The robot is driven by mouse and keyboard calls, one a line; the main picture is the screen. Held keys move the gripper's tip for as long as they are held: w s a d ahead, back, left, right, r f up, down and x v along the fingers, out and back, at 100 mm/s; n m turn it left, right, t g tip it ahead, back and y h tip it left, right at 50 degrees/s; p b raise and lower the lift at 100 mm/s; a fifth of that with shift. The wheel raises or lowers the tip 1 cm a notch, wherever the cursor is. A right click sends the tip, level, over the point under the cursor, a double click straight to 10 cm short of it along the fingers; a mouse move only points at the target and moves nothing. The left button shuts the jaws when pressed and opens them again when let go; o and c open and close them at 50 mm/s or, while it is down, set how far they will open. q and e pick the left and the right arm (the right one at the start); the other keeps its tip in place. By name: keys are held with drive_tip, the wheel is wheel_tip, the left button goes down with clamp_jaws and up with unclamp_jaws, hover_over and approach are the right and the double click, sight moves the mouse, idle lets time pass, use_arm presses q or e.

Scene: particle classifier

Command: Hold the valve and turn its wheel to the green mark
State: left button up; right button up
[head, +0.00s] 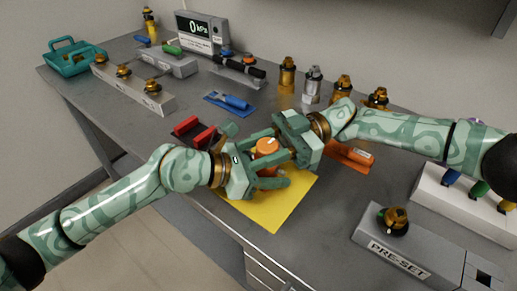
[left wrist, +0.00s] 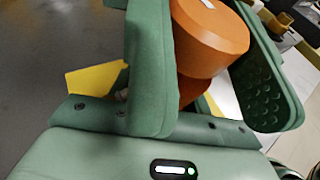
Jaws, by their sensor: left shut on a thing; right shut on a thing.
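The valve (head: 267,146) is orange, with a broad round wheel on top and a white mark on the wheel. It stands over the yellow mat, between my two grippers. In the left wrist view the orange wheel (left wrist: 210,35) and the narrower orange body under it show between my left fingers. My left gripper (head: 277,163) is shut on the valve from the left side. My right gripper (head: 266,149) reaches in from the right and is shut on the valve too, near the wheel. Its exact contact is hidden. I cannot see the green mark.
The yellow mat (head: 275,210) lies under the grippers. The grey PRE-SET box (head: 400,258) stands front right. A gauge reading 0 hPa (head: 203,30) stands at the back.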

sight(277, 144)
use_arm(q)
drive_tip(key=shift+f, duration=0.1)
use_arm(e)
drive_tip(key=o, duration=1)
drive_tip(key=v, duration=0.7)
drive_tip(key=shift+w+d, duration=0.2)
use_arm(q)
drive_tip(key=o, duration=1.6)
drive_tip(key=shift+c, duration=0.2)
